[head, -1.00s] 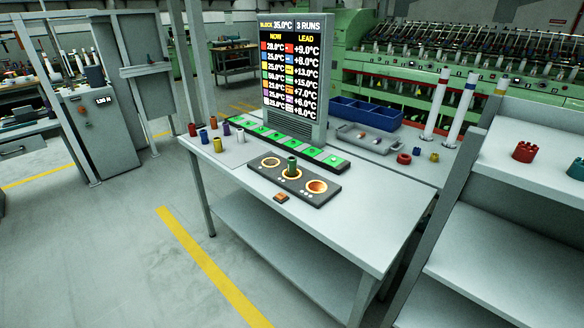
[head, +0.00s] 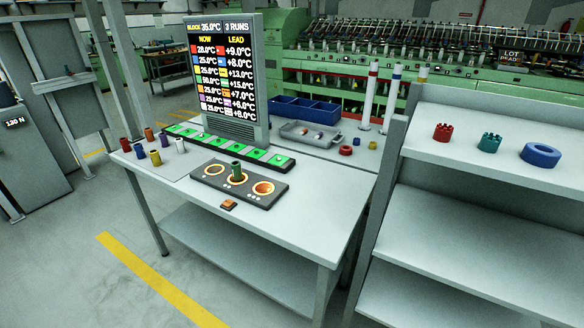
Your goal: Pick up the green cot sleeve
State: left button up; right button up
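The green cot sleeve (head: 237,171) is a small upright cylinder. It stands in the middle ring of the black three-ring block (head: 213,181) on the grey table (head: 315,203), in the head view. The rings to its left and right hold no sleeve. Neither of my grippers shows in the view.
Several coloured sleeves stand at the table's left, among them a yellow one (head: 155,158). Behind the block are a strip of green pads (head: 226,146) and an upright display (head: 221,83). A grey shelf unit (head: 462,213) is close on the right. Floor in front is clear.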

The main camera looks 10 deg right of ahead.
aim_at(235, 165)
jog(key=i+j+z, duration=0.2)
jog(key=j+z, duration=0.2)
jog(key=i+j+z, duration=0.1)
jog(key=j+z, duration=0.7)
jog(key=j, duration=0.15)
jog(key=j+z, duration=0.4)
jog(key=i+j, duration=0.05)
jog(key=j, duration=0.05)
